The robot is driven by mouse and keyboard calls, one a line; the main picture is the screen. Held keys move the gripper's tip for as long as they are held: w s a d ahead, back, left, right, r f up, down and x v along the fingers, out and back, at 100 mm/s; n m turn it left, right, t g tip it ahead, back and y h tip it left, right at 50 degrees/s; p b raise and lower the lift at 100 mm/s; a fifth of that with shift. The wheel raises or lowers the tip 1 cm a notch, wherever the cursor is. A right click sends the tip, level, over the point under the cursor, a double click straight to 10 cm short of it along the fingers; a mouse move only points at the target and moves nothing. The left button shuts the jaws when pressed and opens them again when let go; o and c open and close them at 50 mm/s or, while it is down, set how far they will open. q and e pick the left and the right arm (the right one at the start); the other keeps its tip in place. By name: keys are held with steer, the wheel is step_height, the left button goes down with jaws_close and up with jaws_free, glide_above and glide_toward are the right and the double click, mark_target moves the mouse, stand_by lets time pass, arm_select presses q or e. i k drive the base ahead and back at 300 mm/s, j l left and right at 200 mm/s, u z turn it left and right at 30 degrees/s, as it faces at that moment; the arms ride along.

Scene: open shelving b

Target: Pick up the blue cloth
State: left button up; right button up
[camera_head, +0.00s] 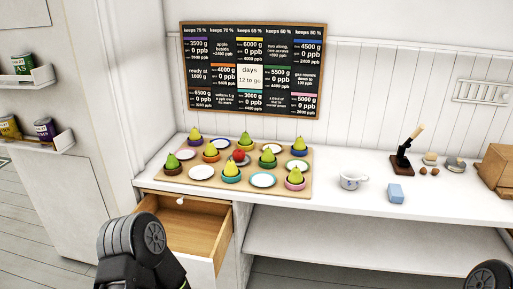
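A small light-blue folded item (396,194), the only thing here that looks like the blue cloth, lies near the front edge of the white counter (350,207). It looks thick and block-like, and its material is hard to tell. My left arm shows at the bottom left in front of the open drawer, but its gripper fingers are not in the picture. Only a small piece of my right arm shows at the bottom right corner, and its gripper is also out of the picture. Nothing touches the blue item.
A white cup (352,182) stands just left of it. A wooden board (235,185) holds pears, a red apple and small plates. A wooden drawer (205,228) is open. A dark stand (402,164), small stones and a cardboard box (497,168) are on the right. A shelf (350,243) lies below.

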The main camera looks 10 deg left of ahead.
mark_target(395, 193)
steer(key=l+u, duration=0.1)
steer(key=u, duration=0.3)
steer(key=l+u, duration=0.1)
steer(key=u, duration=0.25)
steer(key=l+u, duration=0.15)
steer(key=u, duration=0.25)
steer(key=l+u, duration=0.1)
steer(key=u, duration=0.3)
steer(key=z, duration=2.05)
steer(key=i+j+z, duration=0.1)
steer(key=z, duration=0.3)
steer(key=i+j+z, duration=0.15)
steer(key=i+z, duration=0.25)
steer(key=k, duration=0.1)
